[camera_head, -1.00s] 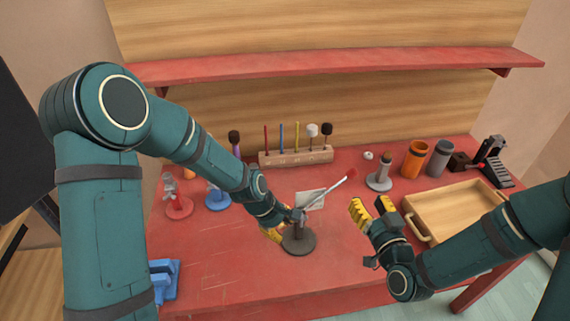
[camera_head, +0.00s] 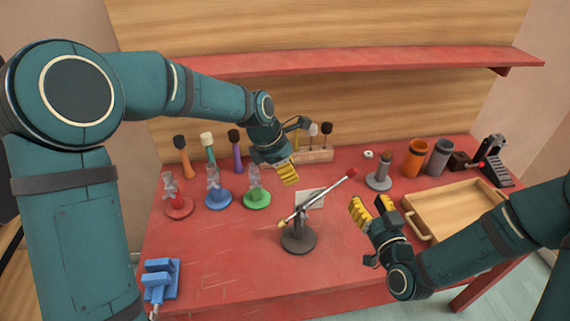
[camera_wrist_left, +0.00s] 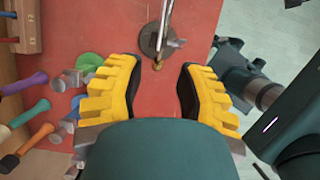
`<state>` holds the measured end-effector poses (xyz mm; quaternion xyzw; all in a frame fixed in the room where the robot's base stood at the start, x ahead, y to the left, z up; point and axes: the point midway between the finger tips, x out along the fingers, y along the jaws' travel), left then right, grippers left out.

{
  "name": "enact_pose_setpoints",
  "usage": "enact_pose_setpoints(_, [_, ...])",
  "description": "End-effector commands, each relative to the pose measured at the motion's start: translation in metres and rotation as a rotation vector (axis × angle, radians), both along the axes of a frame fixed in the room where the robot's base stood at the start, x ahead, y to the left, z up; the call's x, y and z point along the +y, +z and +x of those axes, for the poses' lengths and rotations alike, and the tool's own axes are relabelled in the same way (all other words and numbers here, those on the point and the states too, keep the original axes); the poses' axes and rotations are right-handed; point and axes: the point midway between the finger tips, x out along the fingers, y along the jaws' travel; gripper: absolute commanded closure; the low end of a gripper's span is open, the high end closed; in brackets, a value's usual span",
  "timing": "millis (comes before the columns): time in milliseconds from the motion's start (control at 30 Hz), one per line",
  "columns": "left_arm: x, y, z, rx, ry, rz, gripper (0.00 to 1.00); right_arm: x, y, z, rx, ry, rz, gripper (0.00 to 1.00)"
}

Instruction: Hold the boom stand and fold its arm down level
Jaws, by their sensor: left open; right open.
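The boom stand has a dark round base (camera_head: 298,241) on the red table and a short post. Its pale arm (camera_head: 325,193) slants up to the right to a red tip, with a small brass end low on the left. My left gripper (camera_head: 299,152) is open and empty, above and behind the stand, apart from it. In the left wrist view the stand's base (camera_wrist_left: 158,42) lies beyond the open yellow fingers (camera_wrist_left: 160,82). My right gripper (camera_head: 371,207) is open and empty, right of the stand, not touching it.
A small pale card (camera_head: 311,199) is behind the stand. Red, blue and green round-based stands (camera_head: 257,199) are to its left. A wooden tray (camera_head: 455,208) lies at the right, near my right arm. A blue clamp (camera_head: 160,279) is at front left. The front middle is clear.

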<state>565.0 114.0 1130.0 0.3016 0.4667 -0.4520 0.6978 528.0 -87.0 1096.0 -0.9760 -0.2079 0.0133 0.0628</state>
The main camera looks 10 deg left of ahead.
Motion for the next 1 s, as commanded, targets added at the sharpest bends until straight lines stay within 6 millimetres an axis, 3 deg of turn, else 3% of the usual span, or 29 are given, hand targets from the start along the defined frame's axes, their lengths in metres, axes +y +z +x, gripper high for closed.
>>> enact_pose_setpoints(500, [-0.032, -0.084, 0.013, 0.002, -0.004, 0.0, 0.64, 0.0, 0.0, 0.0, 0.0, 0.0, 0.0, 0.54])
enact_pose_setpoints(733, [-0.039, -0.103, 0.017, -0.001, -0.002, 0.0, 0.64, 0.0, 0.0, 0.0, 0.0, 0.0, 0.0, 0.54])
enact_pose_setpoints(1000, [-0.04, -0.106, 0.018, -0.002, -0.002, 0.0, 0.64, 0.0, 0.0, 0.0, 0.0, 0.0, 0.0, 0.54])
